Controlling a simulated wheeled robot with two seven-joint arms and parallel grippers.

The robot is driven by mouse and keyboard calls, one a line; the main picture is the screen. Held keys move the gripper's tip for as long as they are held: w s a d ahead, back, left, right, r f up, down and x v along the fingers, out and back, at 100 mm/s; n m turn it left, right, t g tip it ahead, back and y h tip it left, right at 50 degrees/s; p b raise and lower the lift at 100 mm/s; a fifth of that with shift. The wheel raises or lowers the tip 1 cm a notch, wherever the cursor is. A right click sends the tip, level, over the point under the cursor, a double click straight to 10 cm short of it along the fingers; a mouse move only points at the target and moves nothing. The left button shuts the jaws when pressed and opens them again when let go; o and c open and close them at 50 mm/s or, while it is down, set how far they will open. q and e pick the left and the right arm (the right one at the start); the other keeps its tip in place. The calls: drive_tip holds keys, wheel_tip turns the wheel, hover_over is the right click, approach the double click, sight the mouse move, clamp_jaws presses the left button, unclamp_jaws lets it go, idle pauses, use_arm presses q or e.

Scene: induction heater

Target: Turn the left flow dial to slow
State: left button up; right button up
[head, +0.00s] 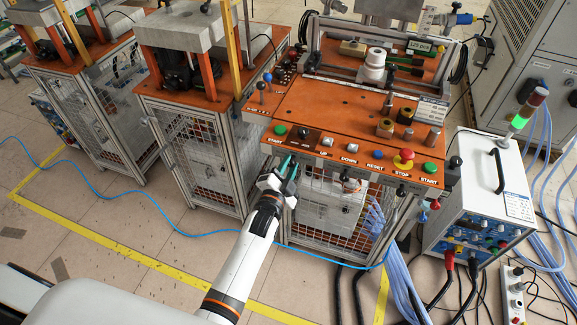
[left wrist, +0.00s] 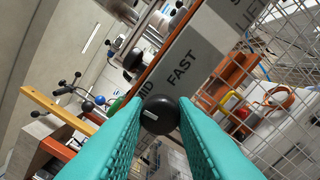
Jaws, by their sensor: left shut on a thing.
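The left flow dial (left wrist: 160,115) is a black round knob with a short white mark, seen in the left wrist view between my teal fingertips. The words MID and FAST stand on the grey front strip (left wrist: 195,62) beside it. The word SLOW does not show, and I cannot tell which setting the mark points to. My left gripper (head: 288,166) is shut on the dial at the front of the orange bench (head: 330,105). In the head view the fingers hide the dial. My right gripper is not in view.
A row of buttons lies above the gripper, with a green START (head: 280,131) and a red STOP (head: 406,154). Wire mesh (head: 335,215) closes the bench front below. A white heater unit (head: 485,195) with cables stands at the right. The floor at the left is open.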

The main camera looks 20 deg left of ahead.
use_arm(q)
drive_tip(key=n+p, duration=0.1)
drive_tip(key=n, duration=0.9)
drive_tip(key=shift+n, duration=0.4)
idle(0.4)
drive_tip(key=o, duration=1)
drive_tip(key=s, duration=1.2)
drive_tip(key=shift+a+b, duration=0.2)
drive_tip(key=shift+b, duration=0.1)
